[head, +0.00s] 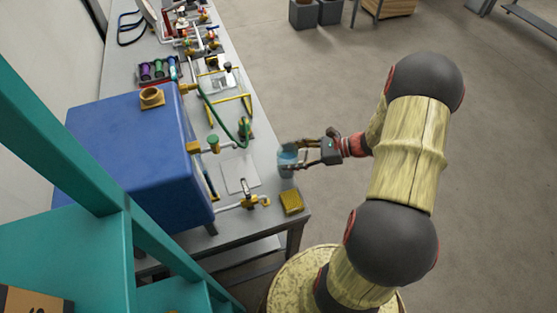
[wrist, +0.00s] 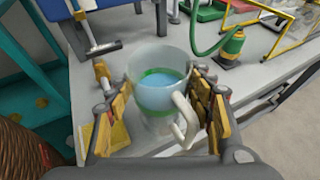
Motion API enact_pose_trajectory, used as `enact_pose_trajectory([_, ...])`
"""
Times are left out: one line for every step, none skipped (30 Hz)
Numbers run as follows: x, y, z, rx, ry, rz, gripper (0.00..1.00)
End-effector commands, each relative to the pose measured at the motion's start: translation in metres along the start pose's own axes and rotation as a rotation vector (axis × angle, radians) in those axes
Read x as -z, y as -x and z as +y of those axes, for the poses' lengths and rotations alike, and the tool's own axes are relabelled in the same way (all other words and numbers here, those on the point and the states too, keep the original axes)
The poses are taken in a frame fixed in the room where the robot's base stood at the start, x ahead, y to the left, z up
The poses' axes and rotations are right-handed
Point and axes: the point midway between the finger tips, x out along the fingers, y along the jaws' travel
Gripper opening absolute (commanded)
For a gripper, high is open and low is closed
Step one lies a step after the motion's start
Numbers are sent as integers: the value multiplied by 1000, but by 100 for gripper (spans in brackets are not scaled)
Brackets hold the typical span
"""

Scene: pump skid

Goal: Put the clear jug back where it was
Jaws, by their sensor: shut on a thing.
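The clear jug (head: 288,160) is at the right edge of the grey bench (head: 268,165), upright in the head view. In the wrist view the jug (wrist: 158,68) shows bluish liquid, a green band and a pale handle on its right side. My gripper (head: 306,155) reaches in from the right and is shut on the jug. In the wrist view the fingers of my gripper (wrist: 160,112) lie on both sides of it. I cannot tell whether its base touches the bench; its lower part is partly hidden.
A white square plate (head: 240,176) lies left of the jug, beside the blue tank (head: 130,150). Brass valve fittings (head: 250,201) and a yellow block (head: 291,202) are nearer the front. A green hose (head: 215,118) and yellow frame (head: 238,104) stand behind. Open floor lies right.

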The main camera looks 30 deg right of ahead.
Motion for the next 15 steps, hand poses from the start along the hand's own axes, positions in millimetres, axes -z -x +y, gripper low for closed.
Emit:
enact_pose_trajectory([2, 5, -3, 9, 0, 0, 11])
enact_pose_trajectory([2, 10, -6, 15, -2, 1, 11])
enact_pose_trajectory([0, 16, -10, 21, -3, 1, 11])
enact_pose_trajectory([-3, 21, -13, 28, -4, 1, 11])
enact_pose_trajectory([-7, 28, -15, 37, -7, 1, 11])
enact_pose_trajectory([-12, 36, -14, 47, -11, 2, 11])
enact_pose_trajectory([-17, 42, -12, 52, -13, 2, 11])
enact_pose_trajectory([-22, 47, -7, 54, -15, 1, 11])
enact_pose_trajectory([-28, 52, -1, 57, -17, 2, 11])
enact_pose_trajectory([-32, 56, 4, 59, -19, 1, 11])
enact_pose_trajectory([-37, 59, 10, 61, -18, 2, 11])
enact_pose_trajectory([-42, 63, 18, 61, -20, 1, 11])
enact_pose_trajectory([-46, 65, 25, 61, -20, 1, 11])
enact_pose_trajectory([-50, 66, 32, 61, -21, 1, 11])
enact_pose_trajectory([-55, 68, 42, 60, -22, 1, 11])
